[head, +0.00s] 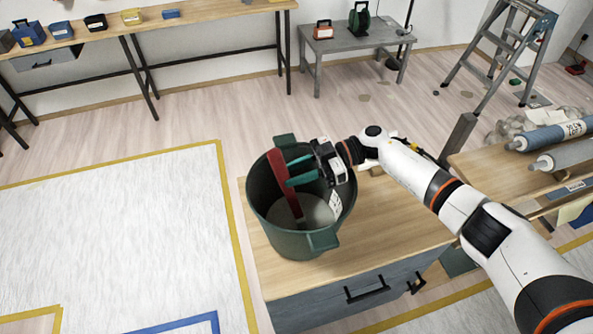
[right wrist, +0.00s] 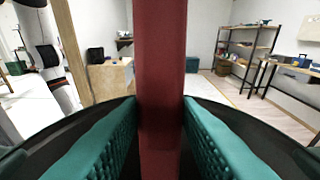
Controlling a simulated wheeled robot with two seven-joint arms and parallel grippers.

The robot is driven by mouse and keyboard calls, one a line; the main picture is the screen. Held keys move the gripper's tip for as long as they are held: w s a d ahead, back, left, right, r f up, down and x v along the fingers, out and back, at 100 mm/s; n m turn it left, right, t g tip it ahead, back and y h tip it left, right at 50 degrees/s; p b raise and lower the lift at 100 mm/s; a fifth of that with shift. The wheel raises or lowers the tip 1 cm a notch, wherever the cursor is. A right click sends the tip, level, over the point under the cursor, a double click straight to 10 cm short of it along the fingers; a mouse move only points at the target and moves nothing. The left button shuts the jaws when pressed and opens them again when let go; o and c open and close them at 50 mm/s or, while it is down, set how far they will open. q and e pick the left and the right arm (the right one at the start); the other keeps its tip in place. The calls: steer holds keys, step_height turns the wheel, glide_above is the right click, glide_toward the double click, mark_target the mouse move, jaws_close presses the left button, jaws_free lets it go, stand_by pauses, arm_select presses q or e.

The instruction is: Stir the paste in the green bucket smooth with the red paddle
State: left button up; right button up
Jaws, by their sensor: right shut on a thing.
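The green bucket (head: 262,197) stands on a wooden-topped cabinet in the middle of the head view. Pale grey paste (head: 315,212) lies in its bottom. The red paddle (head: 281,180) stands tilted inside the bucket, its lower end at the paste. My right gripper (head: 291,175) reaches over the bucket's rim from the right, with its teal fingers shut on the paddle. In the right wrist view, the paddle (right wrist: 162,90) runs upright between the two teal fingers, with the bucket's dark rim (right wrist: 225,112) beyond. My left gripper is not in view.
The cabinet top (head: 400,215) is clear to the right of the bucket. Wallpaper rolls (head: 550,135) lie on a bench at the right. A stepladder (head: 510,50) and a grey table (head: 350,40) stand behind. Yellow tape (head: 235,240) marks the floor at the left.

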steer(key=r+p, duration=0.2)
steer(key=r, duration=0.1)
steer(key=a+r+p, duration=0.1)
steer(key=r+p, duration=0.1)
steer(key=p, duration=0.1)
steer(key=r+p, duration=0.2)
steer(key=r, duration=0.1)
steer(key=shift+s+a+r+p, duration=0.25)
steer(key=shift+a+r+p, duration=0.05)
steer(key=shift+r, duration=0.05)
steer(key=shift+s+a+r+p, duration=0.15)
steer(key=shift+r+p, duration=0.2)
steer(key=shift+r, duration=0.4)
steer(key=shift+w+a+r+p, duration=0.15)
steer(key=shift+r+p, duration=0.2)
steer(key=shift+r, duration=0.4)
steer(key=shift+s+a+r, duration=0.1)
steer(key=shift+r, duration=0.2)
step_height(320, 180, up, 11)
steer(key=a, duration=0.2)
steer(key=shift+s+f, duration=0.2)
steer(key=shift+s, duration=0.15)
steer(key=shift+r, duration=2.5)
